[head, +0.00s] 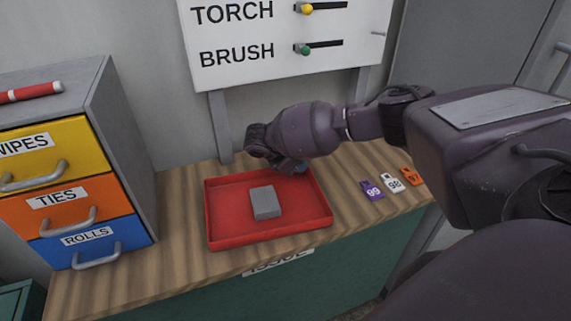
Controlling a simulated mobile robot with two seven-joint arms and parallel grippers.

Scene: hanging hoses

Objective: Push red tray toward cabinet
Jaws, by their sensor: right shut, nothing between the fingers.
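The red tray (225,222) lies on the wooden counter, with a grey block (265,202) inside it near its middle. The drawer cabinet (128,165) stands to the left of the tray, with a strip of bare counter between them. My right arm comes in from the right, and my right gripper (296,167) is over the tray's far right edge, shut with nothing held. The arm's wrist partly hides the fingers, and I cannot tell whether they touch the tray's rim. My left gripper is not in view.
The cabinet has yellow WIPES, orange TIES and blue ROLLS drawers with handles, and a red cylinder (28,92) on top. Several numbered tags (372,190) lie right of the tray. A sign board (285,40) with sliders stands behind the counter.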

